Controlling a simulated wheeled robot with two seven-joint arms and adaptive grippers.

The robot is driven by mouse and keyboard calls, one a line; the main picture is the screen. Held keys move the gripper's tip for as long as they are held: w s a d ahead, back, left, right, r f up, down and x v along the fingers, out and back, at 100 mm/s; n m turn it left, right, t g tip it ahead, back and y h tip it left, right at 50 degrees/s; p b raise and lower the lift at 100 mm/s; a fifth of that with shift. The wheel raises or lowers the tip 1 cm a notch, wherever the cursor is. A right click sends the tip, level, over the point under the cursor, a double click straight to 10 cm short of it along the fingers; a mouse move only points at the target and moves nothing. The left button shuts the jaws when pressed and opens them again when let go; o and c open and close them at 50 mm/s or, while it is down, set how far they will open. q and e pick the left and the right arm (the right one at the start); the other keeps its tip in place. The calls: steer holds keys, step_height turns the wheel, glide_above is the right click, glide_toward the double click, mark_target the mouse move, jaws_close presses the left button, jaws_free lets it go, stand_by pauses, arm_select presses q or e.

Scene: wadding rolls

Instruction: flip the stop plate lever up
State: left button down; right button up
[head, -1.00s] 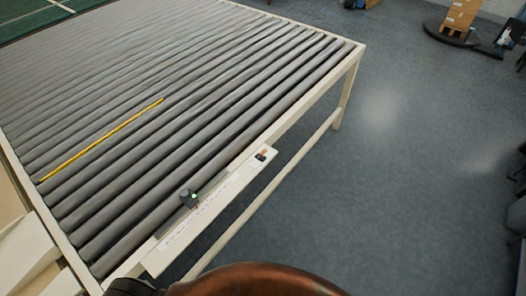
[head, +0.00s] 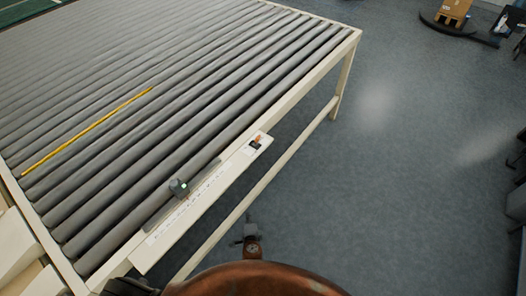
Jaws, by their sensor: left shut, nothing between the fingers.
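A small orange lever (head: 258,139) on a black base sits at the right end of the cream side rail panel (head: 215,184) of the roller table. It is too small to tell its exact tilt. A dark block with a green light (head: 179,187) stands on the same panel, beside a printed scale. My left gripper (head: 249,231) is at the bottom middle, over the floor beside the table. It is shut and empty, apart from the lever and on the near side of the panel. My right gripper is not in view.
Grey rollers (head: 190,95) fill the table, with a yellow strip (head: 88,131) lying across them. A lower cream rail (head: 262,190) runs between the table legs. Cardboard boxes (head: 453,12) stand far back.

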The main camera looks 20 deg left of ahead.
arm_select(q)
steer(key=w+d+r+m+t+y+b, duration=0.1)
steer(key=w+d+r+t, duration=0.15)
steer(key=r, duration=0.55)
steer(key=w+d+r+m+t+y+b, duration=0.1)
steer(key=w+d+r+t, duration=0.2)
steer(key=r, duration=0.5)
steer(key=t+y, duration=0.2)
steer(key=t, duration=0.1)
glide_toward(257, 140)
steer(key=s+d+f, duration=0.3)
steer(key=d, duration=0.3)
steer(key=shift+h, duration=0.4)
steer(key=x, duration=0.4)
steer(key=a+p+x, duration=0.1)
steer(key=x, duration=0.3)
steer(key=s+a+x, duration=0.1)
steer(key=x, duration=0.3)
steer(key=shift+r, duration=0.35)
steer(key=shift+w+a, duration=0.25)
steer(key=shift+a, duration=0.2)
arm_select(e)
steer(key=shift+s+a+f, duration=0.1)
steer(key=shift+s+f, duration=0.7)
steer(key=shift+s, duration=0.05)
arm_select(q)
steer(key=shift+r+p, duration=0.15)
steer(key=shift+p, duration=0.2)
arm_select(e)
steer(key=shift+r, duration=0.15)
